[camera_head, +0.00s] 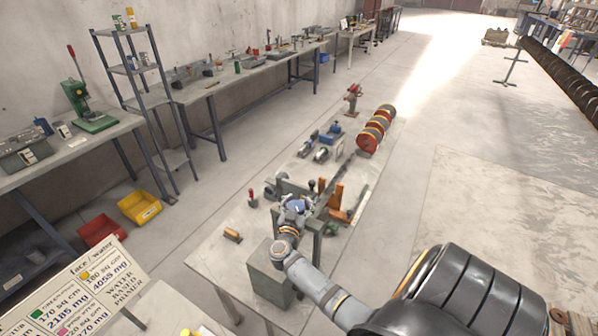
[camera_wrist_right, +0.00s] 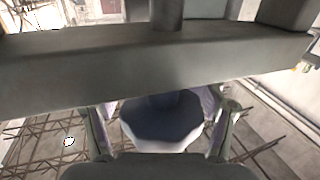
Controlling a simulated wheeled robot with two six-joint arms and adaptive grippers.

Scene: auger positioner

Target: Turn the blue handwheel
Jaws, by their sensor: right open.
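The blue handwheel (camera_head: 296,205) is on the machine on the low bench in the middle of the head view, small and partly covered by my right gripper. In the right wrist view the handwheel (camera_wrist_right: 163,128) shows as a dark blue, many-sided dish with a pale rim. My right gripper (camera_head: 292,213) is at the handwheel, with its fingers open on either side of it. In the wrist view the gripper (camera_wrist_right: 161,112) has one finger left and one right of the wheel; I cannot tell whether they touch it. My left gripper is not seen.
A thick grey bar (camera_wrist_right: 150,66) crosses the wrist view just beyond the handwheel. A grey box (camera_head: 268,275) stands below the gripper. Orange brackets (camera_head: 338,198) and red-and-black rollers (camera_head: 376,128) lie further along the bench. Open floor (camera_head: 480,150) is at right.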

